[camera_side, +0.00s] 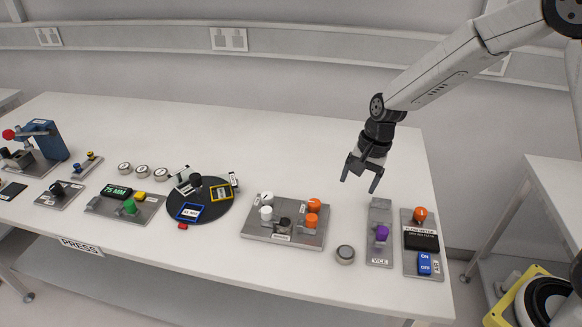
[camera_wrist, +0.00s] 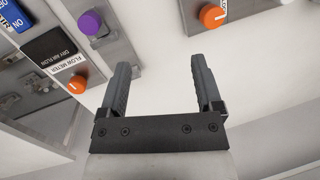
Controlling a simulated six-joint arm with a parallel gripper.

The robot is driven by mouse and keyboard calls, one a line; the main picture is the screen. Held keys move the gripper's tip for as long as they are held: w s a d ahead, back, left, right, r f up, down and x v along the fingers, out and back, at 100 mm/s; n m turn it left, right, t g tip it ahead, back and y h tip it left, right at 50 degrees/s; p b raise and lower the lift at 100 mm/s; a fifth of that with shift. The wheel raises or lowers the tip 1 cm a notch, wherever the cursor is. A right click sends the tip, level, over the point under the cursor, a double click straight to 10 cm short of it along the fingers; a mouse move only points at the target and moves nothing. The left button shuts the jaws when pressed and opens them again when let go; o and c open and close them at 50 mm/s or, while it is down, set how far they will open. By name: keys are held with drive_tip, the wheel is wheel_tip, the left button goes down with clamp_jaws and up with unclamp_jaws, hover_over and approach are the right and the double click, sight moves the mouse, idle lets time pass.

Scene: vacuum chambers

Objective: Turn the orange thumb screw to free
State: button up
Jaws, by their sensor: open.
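Several orange knobs show, and I cannot tell which one the task calls the thumb screw. In the side view, an upper orange knob (camera_side: 314,205) and a lower orange knob (camera_side: 311,221) stand on the right part of a grey metal plate (camera_side: 262,238). Another orange knob (camera_side: 420,215) sits on the flow meter panel (camera_side: 409,260). My gripper (camera_side: 360,185) is open and empty above the table, between the plate and the panel. In the wrist view, an orange knob (camera_wrist: 212,16) lies beyond my open fingers (camera_wrist: 160,62), and the flow meter's knob (camera_wrist: 77,84) is to their left.
A vice (camera_side: 379,252) with a purple knob (camera_side: 381,233) stands left of the flow meter. A black turntable (camera_side: 208,211) lies left of the plate. The table behind the plate is clear.

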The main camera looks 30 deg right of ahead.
sight(315, 202)
drive_tip(key=w+a+f+m+y, duration=0.2)
drive_tip(key=w+f+m, duration=0.2)
drive_tip(key=w+m, duration=0.3)
drive_tip(key=shift+w+a+g, duration=0.4)
drive_tip(key=shift+w, duration=0.25)
drive_tip(key=shift+f, duration=0.1)
drive_tip(key=shift+x, duration=3.85)
drive_tip(key=shift+a, duration=0.1)
clamp_jaws()
